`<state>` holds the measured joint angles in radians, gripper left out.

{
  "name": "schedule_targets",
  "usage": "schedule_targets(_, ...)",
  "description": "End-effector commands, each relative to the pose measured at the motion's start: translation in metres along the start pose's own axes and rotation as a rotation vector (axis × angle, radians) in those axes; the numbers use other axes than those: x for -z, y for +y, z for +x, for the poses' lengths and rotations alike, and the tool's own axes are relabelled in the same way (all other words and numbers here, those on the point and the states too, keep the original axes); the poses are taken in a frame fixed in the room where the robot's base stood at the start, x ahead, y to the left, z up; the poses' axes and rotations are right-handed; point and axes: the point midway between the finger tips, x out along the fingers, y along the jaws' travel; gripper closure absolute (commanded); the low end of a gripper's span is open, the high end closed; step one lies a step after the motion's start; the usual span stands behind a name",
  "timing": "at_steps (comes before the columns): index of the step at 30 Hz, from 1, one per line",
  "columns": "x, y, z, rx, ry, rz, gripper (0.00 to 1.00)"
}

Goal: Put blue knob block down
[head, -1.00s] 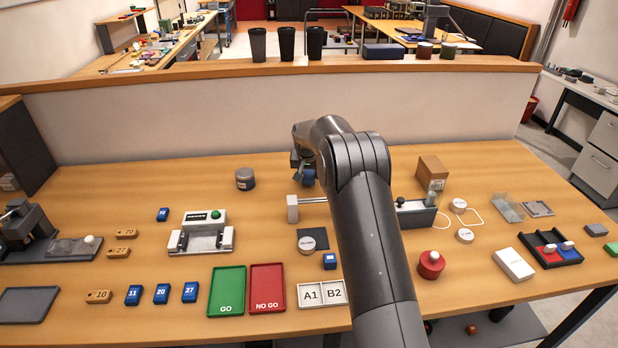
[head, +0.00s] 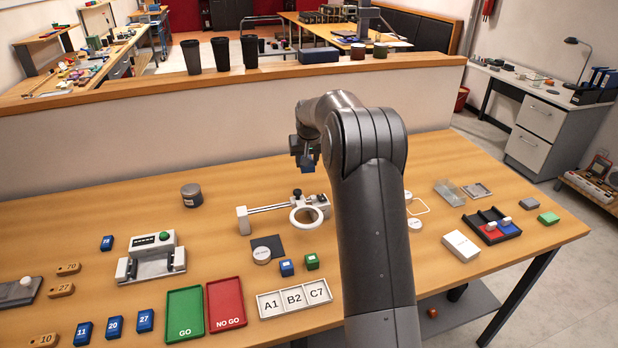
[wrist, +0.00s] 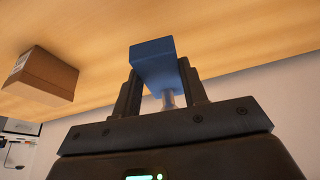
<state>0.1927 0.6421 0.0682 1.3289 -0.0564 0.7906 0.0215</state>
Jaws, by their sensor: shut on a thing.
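My gripper (wrist: 157,78) is shut on a blue block (wrist: 152,60), with one dark finger on each side of it. A pale metallic stem, likely its knob, shows below the block in the wrist view. A black tray (head: 474,220) at the right holds a red block (head: 491,231) and a blue block (head: 507,227), each with a white knob. My arm hides part of the table.
A white box (head: 461,247) lies near the tray. A cardboard box (wrist: 40,78) shows in the wrist view. A low wall (head: 100,155) rises behind the table.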

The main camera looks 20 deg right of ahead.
Motion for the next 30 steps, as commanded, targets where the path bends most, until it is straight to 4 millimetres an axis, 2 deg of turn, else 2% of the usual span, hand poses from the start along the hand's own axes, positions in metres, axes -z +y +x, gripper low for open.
schedule_targets(1,0.001,0.023,0.001,0.004,-0.001,-0.004,0.84)
schedule_targets(6,0.002,0.082,0.001,0.025,-0.001,-0.055,0.84)
schedule_targets(10,0.001,0.117,-0.002,0.039,0.004,-0.087,0.84)
schedule_targets(15,-0.002,0.145,-0.003,0.051,0.011,-0.115,0.84)
schedule_targets(17,-0.002,0.149,-0.003,0.053,0.012,-0.119,0.84)
schedule_targets(20,0.001,0.143,0.004,0.056,0.012,-0.126,0.84)
schedule_targets(30,0.024,0.082,0.062,0.056,0.011,-0.129,0.84)
